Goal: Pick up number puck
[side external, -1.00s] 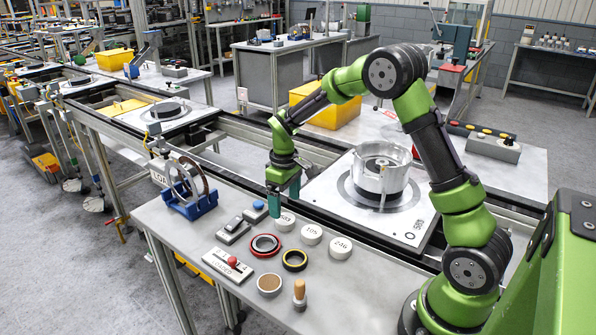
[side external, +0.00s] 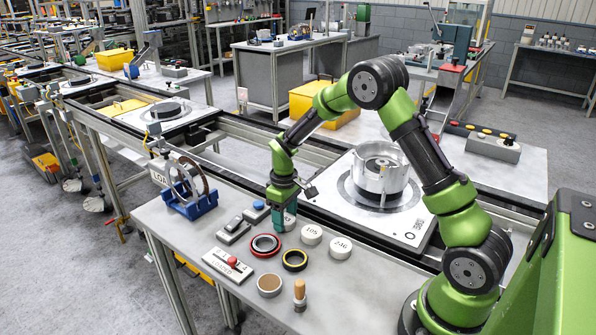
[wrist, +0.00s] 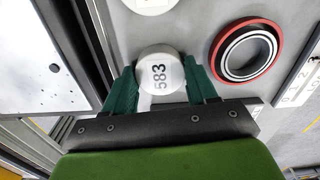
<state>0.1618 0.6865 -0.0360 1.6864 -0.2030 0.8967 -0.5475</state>
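A white round puck marked 583 (wrist: 160,73) lies between the two green fingers of my gripper (wrist: 160,80) in the wrist view. The fingers stand close on either side of it; whether both press on it is not clear. In the side view my gripper (side external: 283,216) is down at the table and hides this puck. Two more white pucks, marked 105 (side external: 311,234) and 246 (side external: 339,249), lie in a row to its right.
A red-rimmed ring (side external: 265,245) and a black-and-yellow ring (side external: 295,260) lie in front of the pucks. Grey blocks with blue tops (side external: 256,212) stand just left of my gripper.

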